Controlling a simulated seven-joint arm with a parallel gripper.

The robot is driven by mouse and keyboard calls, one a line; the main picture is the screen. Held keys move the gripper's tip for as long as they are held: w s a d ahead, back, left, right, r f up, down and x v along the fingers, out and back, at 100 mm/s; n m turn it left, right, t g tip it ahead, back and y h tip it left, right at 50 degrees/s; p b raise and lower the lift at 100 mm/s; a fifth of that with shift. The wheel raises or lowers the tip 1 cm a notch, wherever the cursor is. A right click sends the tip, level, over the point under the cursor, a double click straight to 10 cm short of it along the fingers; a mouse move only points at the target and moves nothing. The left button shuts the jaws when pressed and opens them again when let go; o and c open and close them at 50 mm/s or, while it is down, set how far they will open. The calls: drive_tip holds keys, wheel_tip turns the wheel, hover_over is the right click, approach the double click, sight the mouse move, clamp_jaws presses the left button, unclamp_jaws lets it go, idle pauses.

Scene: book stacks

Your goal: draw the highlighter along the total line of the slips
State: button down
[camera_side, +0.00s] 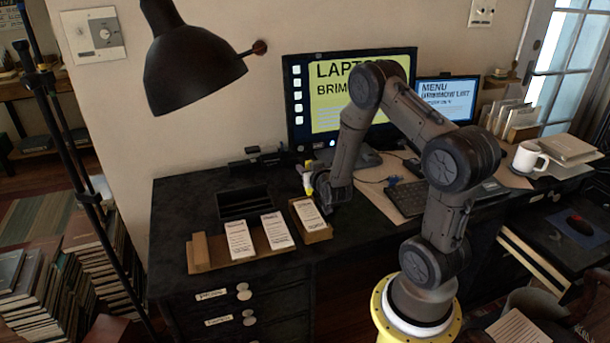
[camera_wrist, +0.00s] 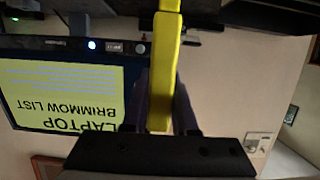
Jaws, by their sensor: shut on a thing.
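My gripper (camera_side: 314,184) is shut on a yellow highlighter (camera_side: 307,180) with a pale part, held a little above the desk beside the slips. In the wrist view the highlighter (camera_wrist: 163,70) runs up the middle between the dark fingers. Three white printed slips lie on the desk: a left slip (camera_side: 239,239), a middle slip (camera_side: 276,230) and a right slip (camera_side: 308,214). The left two lie on a brown board (camera_side: 212,259); the right one lies on its own brown base (camera_side: 317,236). The highlighter tip's contact with a slip cannot be made out.
A black open box (camera_side: 243,204) stands behind the left slips, and a wooden block (camera_side: 200,250) at their left. A black lamp (camera_side: 190,65) hangs above. A monitor (camera_side: 325,88), keyboard (camera_side: 407,198) and white mug (camera_side: 527,157) stand to the right.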

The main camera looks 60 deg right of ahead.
drive_tip(key=shift+r, duration=2)
drive_tip(key=shift+s+d+f, duration=0.15)
drive_tip(key=shift+d+f, duration=0.15)
drive_tip(key=shift+f, duration=0.9)
drive_tip(key=shift+s+d+f, duration=0.15)
drive_tip(key=shift+d+f, duration=0.15)
drive_tip(key=shift+f, duration=0.95)
drive_tip(key=shift+s+d+f, duration=0.15)
drive_tip(key=shift+d+f, duration=0.15)
drive_tip(key=shift+f, duration=0.9)
drive_tip(key=shift+w+a+f, duration=0.4)
drive_tip(key=shift+w+a, duration=0.05)
drive_tip(key=shift+w, duration=0.05)
drive_tip(key=shift+w+a, duration=1.85)
drive_tip(key=shift+s+d, duration=2.4)
drive_tip(key=shift+s, duration=0.05)
wheel_tip(320, 180, up, 8)
